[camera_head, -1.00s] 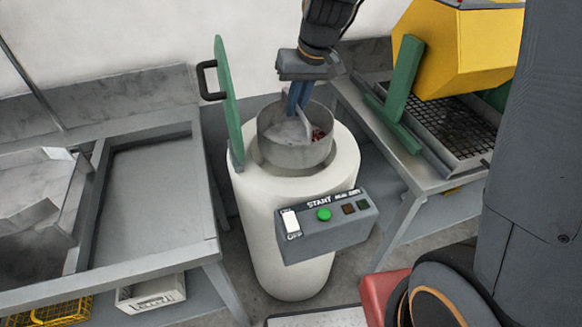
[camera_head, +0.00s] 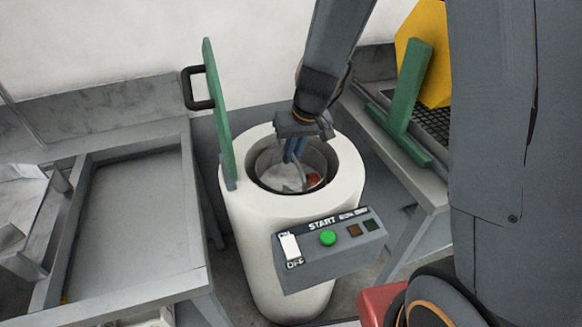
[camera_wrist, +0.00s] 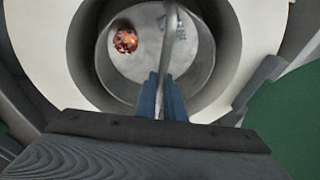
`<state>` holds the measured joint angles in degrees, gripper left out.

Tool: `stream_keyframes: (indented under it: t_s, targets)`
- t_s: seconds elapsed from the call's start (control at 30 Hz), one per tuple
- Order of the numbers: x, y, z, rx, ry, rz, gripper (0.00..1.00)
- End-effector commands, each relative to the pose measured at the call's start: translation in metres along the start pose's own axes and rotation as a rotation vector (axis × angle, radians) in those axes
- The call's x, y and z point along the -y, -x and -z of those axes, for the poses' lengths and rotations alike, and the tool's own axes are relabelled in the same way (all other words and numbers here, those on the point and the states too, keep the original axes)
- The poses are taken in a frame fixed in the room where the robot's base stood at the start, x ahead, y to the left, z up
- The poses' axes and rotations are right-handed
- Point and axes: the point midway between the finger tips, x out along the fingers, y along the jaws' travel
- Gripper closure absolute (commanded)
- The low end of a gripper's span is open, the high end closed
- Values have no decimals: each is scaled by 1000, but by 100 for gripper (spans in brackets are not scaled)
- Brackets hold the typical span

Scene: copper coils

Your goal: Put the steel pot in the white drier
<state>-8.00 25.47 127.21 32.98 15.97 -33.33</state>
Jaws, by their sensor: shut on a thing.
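The white drier (camera_head: 245,215) is a round upright drum with its green lid (camera_head: 217,110) standing open on the left. The steel pot (camera_head: 318,158) is down inside the drier's opening, its rim at or below the drier's top. In the wrist view the pot (camera_wrist: 203,70) holds an orange-copper coil (camera_wrist: 125,40) and a small greyish piece (camera_wrist: 178,22). A thin divider or handle stands up in the pot. My gripper (camera_head: 298,152) is over the opening, its blue fingers (camera_wrist: 160,98) closed on that upright part. Whether the pot rests on the drier's floor is hidden.
A control box (camera_head: 332,250) with a green start button is on the drier's front. A grey metal table (camera_head: 140,215) stands left. A bench (camera_head: 400,170) with a yellow machine (camera_head: 430,50) and green bracket stands right. A red object (camera_head: 383,300) is at the lower right.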

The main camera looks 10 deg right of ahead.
Motion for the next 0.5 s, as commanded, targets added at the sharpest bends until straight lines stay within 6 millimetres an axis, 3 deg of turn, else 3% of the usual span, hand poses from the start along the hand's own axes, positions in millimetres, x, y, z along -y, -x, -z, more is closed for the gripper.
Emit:
stream_keyframes:
  t_s: [0.3,0.5]
  targets:
    - [-5,-35,-8,1,-1,0,100]
    - [-5,-37,-9,-2,0,0,100]
